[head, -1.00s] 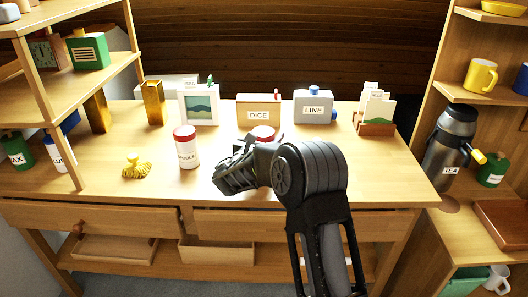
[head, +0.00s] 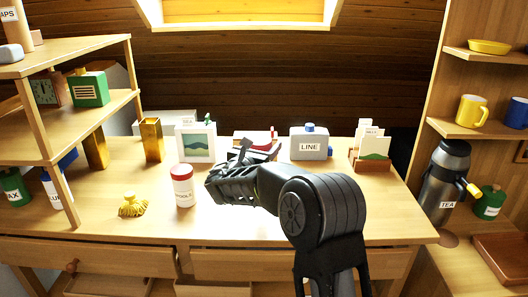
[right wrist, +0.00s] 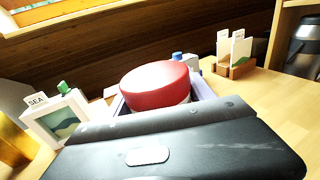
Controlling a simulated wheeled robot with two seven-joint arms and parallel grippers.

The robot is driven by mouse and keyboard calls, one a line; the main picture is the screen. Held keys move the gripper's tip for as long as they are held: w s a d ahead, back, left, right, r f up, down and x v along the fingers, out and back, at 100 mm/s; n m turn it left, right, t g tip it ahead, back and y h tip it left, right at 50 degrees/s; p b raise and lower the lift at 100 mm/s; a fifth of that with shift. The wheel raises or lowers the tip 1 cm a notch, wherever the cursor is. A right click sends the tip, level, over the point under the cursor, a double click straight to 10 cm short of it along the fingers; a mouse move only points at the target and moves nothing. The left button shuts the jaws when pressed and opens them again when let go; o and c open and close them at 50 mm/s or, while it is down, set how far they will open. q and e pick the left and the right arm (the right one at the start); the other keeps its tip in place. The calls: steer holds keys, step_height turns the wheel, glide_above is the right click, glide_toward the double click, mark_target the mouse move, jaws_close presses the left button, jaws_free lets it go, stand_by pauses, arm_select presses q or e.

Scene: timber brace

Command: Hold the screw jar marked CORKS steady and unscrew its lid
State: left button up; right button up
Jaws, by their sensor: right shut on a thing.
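My right gripper (head: 250,156) is over the middle of the table, shut on a jar with a red lid. In the right wrist view that red lid (right wrist: 155,85) stands just beyond the gripper's dark body; the jar's sides and label are hidden. In the head view the gripper covers this jar, so I cannot read CORKS on it. A second white jar with a red lid (head: 183,186) stands upright to the left, its label only partly readable, ending in "OLS". My left gripper is not in view.
Behind the gripper is a partly hidden box (head: 243,138). A picture frame (head: 196,143), the LINE canister (head: 309,145) and a card holder (head: 370,160) line the table's back. A yellow brush-like thing (head: 132,205) lies at left. The table's right front is clear.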

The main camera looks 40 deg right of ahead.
stand_by(0.4)
steer(key=o, duration=0.9)
steer(key=shift+c, duration=0.2)
jaws_close()
